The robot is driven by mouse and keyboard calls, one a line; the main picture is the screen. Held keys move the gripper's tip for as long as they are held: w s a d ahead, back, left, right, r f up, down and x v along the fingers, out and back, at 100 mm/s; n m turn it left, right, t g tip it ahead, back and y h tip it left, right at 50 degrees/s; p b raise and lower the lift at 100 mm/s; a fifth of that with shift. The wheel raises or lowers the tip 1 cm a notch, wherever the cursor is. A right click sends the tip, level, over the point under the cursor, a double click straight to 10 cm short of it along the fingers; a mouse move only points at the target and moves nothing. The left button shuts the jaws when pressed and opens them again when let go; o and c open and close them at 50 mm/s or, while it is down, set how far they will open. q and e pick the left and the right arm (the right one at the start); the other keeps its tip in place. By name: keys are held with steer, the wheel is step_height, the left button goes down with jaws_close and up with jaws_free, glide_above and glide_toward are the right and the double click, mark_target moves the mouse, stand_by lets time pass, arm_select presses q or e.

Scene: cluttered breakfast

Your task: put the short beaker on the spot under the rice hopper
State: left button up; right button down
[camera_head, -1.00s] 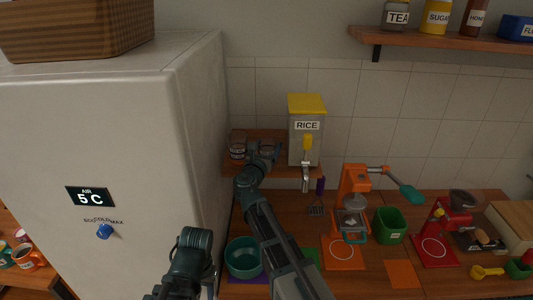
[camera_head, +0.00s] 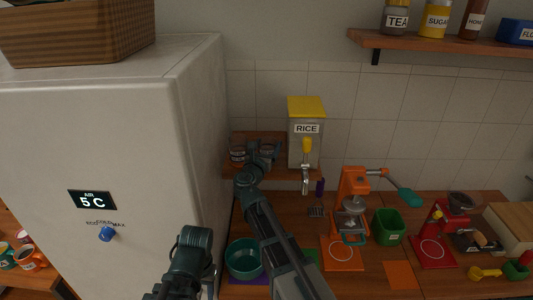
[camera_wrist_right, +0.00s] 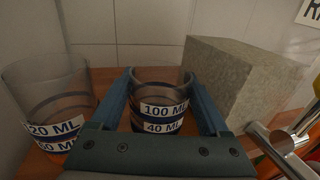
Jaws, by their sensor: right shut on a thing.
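The short beaker (camera_wrist_right: 160,104), clear with blue and white 100 ML and 40 ML labels, stands between the fingers of my right gripper (camera_wrist_right: 165,88), which is shut on it. In the head view my right gripper (camera_head: 264,150) is at the wooden shelf, left of the rice hopper (camera_head: 306,148). The hopper is a grey box with a yellow lid, a RICE label and a metal spout (camera_head: 306,182). I cannot make out the spot under the hopper.
A taller clear beaker (camera_wrist_right: 48,98) stands close left of my right gripper, also in the head view (camera_head: 237,154). The large fridge (camera_head: 110,170) stands left of the shelf (camera_head: 284,171). An orange press (camera_head: 352,205), a green bin (camera_head: 388,226) and a teal bowl (camera_head: 244,260) are below.

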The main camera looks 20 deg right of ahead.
steer(key=shift+r+p, duration=1.65)
steer(key=shift+r, duration=0.15)
steer(key=shift+f, duration=0.1)
